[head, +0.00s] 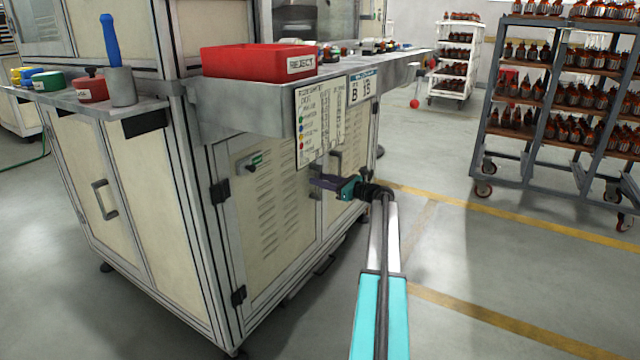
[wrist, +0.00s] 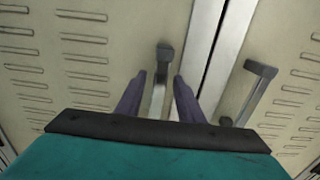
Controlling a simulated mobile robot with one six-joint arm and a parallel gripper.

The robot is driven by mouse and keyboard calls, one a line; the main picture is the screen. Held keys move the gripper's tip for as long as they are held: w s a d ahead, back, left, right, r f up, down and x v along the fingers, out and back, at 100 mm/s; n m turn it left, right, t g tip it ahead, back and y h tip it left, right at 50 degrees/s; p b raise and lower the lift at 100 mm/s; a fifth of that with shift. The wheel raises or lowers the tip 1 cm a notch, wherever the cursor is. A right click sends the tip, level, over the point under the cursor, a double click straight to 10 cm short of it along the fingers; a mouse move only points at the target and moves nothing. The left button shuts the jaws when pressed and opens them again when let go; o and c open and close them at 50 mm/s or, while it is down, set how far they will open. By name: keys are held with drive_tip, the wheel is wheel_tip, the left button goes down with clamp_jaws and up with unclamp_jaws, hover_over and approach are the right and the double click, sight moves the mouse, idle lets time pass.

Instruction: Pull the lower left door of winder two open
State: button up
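The lower left door (head: 270,205) of the winder cabinet is a cream, vented panel in a grey frame, and it looks closed. Its grey bar handle (wrist: 160,85) stands upright near the door's right edge in the wrist view. My gripper (head: 318,183) is at this handle in the head view and hides part of it. In the wrist view my gripper's two dark fingers (wrist: 158,88) are apart, one on each side of the handle bar, with narrow gaps visible. The right door's handle (wrist: 257,88) is to the right, beyond the seam.
A grey ledge (head: 225,110) with a red reject bin (head: 258,63) and a hanging chart (head: 320,125) juts out above the door. Open floor (head: 470,270) lies to the right. Racks of armatures (head: 530,145) stand at the back right.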

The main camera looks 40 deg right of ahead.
drive_tip(key=shift+w+a, duration=0.1)
drive_tip(key=shift+w, duration=0.2)
drive_tip(key=shift+c, duration=0.2)
clamp_jaws()
drive_tip(key=shift+s+a, duration=0.1)
drive_tip(key=shift+s, duration=0.1)
